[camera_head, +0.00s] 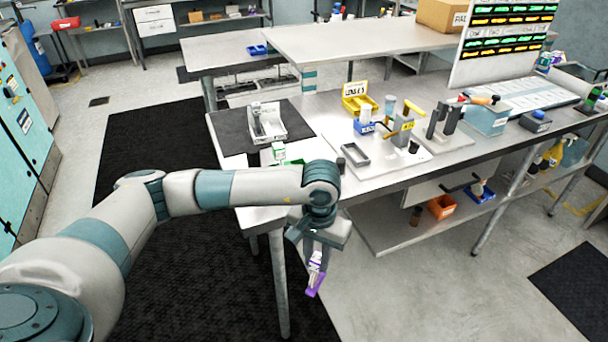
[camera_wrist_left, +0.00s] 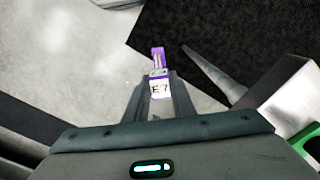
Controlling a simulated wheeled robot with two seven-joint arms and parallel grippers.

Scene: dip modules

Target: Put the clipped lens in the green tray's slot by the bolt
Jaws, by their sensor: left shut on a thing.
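My left gripper (camera_head: 316,262) is in front of the workbench's front edge, pointing down over the floor. It is shut on a purple piece (camera_head: 312,291) with a pale middle part, apparently the clipped lens. In the left wrist view this piece (camera_wrist_left: 158,62) sticks out past the fingers of my left gripper (camera_wrist_left: 160,92) and bears a white "E 7" label. A green tray (camera_head: 291,161) shows only in part on the bench, mostly hidden behind my left arm. A green edge also shows at the right of the left wrist view. I cannot make out the slot or the bolt. My right gripper is out of view.
The bench holds a white bin (camera_head: 268,126) on a dark mat, a grey frame (camera_head: 354,154), a yellow bin (camera_head: 358,103) and upright tools (camera_head: 402,124). A bench leg (camera_head: 279,285) stands left of the gripper. Open floor lies below it.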

